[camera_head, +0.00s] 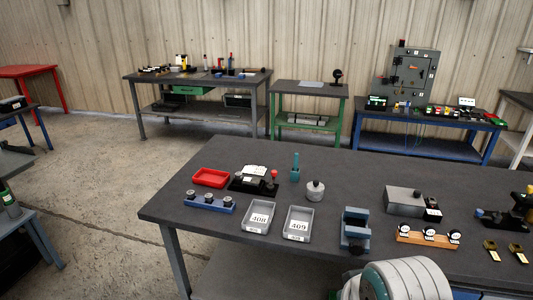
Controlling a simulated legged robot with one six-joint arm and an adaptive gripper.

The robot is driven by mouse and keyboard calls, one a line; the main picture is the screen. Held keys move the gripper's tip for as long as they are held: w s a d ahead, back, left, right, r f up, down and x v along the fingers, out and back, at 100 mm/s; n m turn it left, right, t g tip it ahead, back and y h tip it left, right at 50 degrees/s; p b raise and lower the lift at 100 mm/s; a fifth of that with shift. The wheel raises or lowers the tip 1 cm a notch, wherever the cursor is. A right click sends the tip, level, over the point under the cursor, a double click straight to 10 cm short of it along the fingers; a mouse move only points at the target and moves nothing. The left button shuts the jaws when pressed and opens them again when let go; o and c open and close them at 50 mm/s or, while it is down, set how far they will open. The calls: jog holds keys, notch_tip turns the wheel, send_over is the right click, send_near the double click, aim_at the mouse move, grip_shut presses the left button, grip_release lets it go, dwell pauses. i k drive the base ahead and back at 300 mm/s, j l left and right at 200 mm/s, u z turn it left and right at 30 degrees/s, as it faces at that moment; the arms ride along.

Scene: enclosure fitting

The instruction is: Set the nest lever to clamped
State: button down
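A black fixture (240,186) with a pale labelled part on it stands on the near table. A lever with a red ball knob (274,173) rises at its right end; it looks like the nest lever, but at this size I cannot tell whether it is clamped. Another black device (492,216) with a yellow part stands at the table's right edge, partly cut off. My gripper is out of the picture; only a pale rounded part of my arm shows at the bottom.
Around the fixture are a red tray (210,177), a teal upright tool (295,172), a grey knobbed weight (315,191), a blue rack (208,203), and two numbered grey trays (258,228). A blue-grey block (355,240) and a grey box (402,201) stand to the right.

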aim_at(271, 187)
jog(key=i+j+z, duration=0.3)
jog(key=i+j, duration=0.65)
